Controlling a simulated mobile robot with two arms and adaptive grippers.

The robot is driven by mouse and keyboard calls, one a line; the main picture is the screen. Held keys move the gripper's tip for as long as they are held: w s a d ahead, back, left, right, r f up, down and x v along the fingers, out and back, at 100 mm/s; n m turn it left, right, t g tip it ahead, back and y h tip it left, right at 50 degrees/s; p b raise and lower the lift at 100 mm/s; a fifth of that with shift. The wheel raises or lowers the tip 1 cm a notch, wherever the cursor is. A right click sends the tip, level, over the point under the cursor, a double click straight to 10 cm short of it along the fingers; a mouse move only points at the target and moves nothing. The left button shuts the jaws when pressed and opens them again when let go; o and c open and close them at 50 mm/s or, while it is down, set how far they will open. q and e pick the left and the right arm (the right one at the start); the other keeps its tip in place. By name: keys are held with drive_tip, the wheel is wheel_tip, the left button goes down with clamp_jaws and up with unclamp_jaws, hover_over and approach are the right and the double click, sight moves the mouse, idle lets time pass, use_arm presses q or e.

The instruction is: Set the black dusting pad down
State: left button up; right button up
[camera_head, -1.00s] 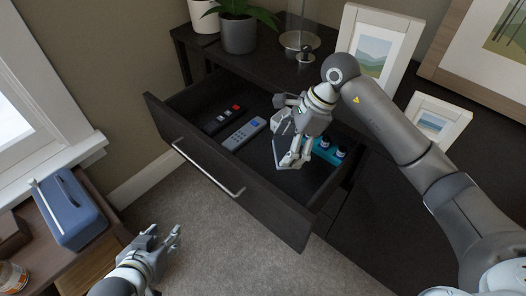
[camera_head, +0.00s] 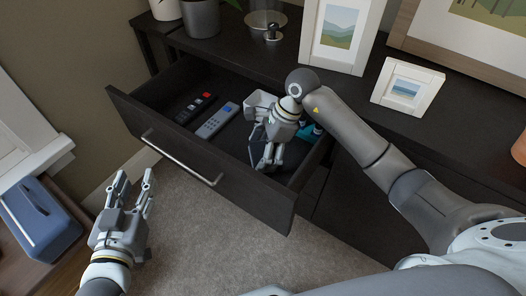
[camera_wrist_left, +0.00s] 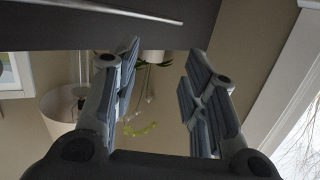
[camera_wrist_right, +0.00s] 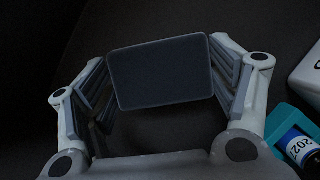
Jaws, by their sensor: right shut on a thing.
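The black dusting pad (camera_wrist_right: 160,73) is a dark rounded rectangle between the fingers of my right gripper (camera_wrist_right: 158,82) in the right wrist view. My right gripper is shut on it. In the head view my right gripper (camera_head: 265,163) is inside the open dark drawer (camera_head: 215,165), and the pad shows partly beside its fingers (camera_head: 257,147). I cannot tell whether the pad touches the drawer floor. My left gripper (camera_head: 133,183) is open and empty in front of the drawer; its spread fingers also show in the left wrist view (camera_wrist_left: 165,85).
In the drawer lie a black remote with coloured buttons (camera_head: 194,108), a grey remote (camera_head: 217,120) and a teal holder (camera_head: 310,132), partly hidden. Picture frames (camera_head: 337,35) and plant pots (camera_head: 201,18) stand on the cabinet top. A blue box (camera_head: 40,218) stands at the left.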

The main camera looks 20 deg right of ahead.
use_arm(q)
drive_tip(key=shift+r, duration=0.15)
use_arm(e)
drive_tip(key=shift+f, duration=0.1)
drive_tip(key=shift+f, duration=0.1)
drive_tip(key=o, duration=1)
drive_tip(key=shift+c, duration=0.2)
use_arm(q)
drive_tip(key=shift+w+d+r+t, duration=0.1)
drive_tip(key=shift+d+r+t, duration=0.05)
drive_tip(key=shift+r+t, duration=0.2)
use_arm(e)
drive_tip(key=shift+r, duration=0.2)
drive_tip(key=p+v, duration=0.1)
drive_tip(key=v, duration=0.5)
drive_tip(key=shift+d+r+p, duration=0.1)
drive_tip(key=shift+r+p, duration=0.1)
drive_tip(key=shift+p, duration=0.15)
use_arm(q)
drive_tip(key=s+a+f+g+y, duration=0.1)
drive_tip(key=s+f+g, duration=0.3)
drive_tip(key=f, duration=0.4)
drive_tip(key=shift+s+a+g, duration=0.15)
drive_tip(key=shift+a+g, duration=0.5)
drive_tip(key=shift+a, duration=0.05)
use_arm(e)
drive_tip(key=shift+d+r, duration=0.2)
drive_tip(key=shift+r, duration=0.25)
